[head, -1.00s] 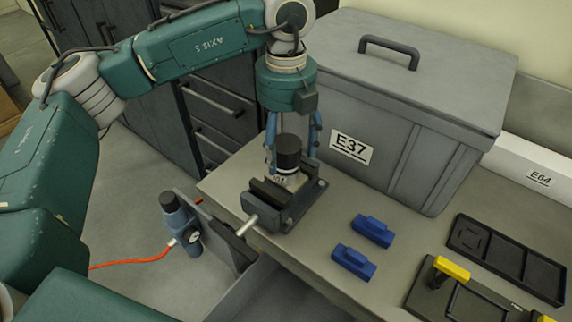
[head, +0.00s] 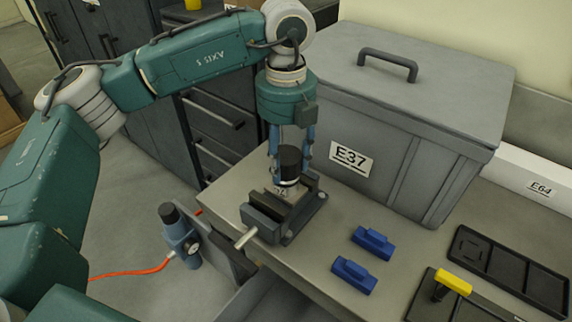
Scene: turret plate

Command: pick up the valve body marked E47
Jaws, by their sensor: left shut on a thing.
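A cylindrical part with a black top (head: 289,160) and a pale lower section stands upright at the dark vise (head: 268,220) near the bench's left end. A short marking shows on its pale section, but I cannot read it clearly, so I cannot confirm E47. My left gripper (head: 290,171) comes down from above, with its blue fingers on both sides of this part, shut on it. The part's base is hidden by the vise jaws. My right gripper is not in view.
A large grey lidded bin marked E37 (head: 352,158) stands close behind the vise. Two blue blocks (head: 373,242) (head: 354,275) lie to the right. A black tray (head: 510,268) and a yellow-handled item (head: 454,283) are farther right. A blue-grey fitting with an orange hose (head: 180,237) is at left.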

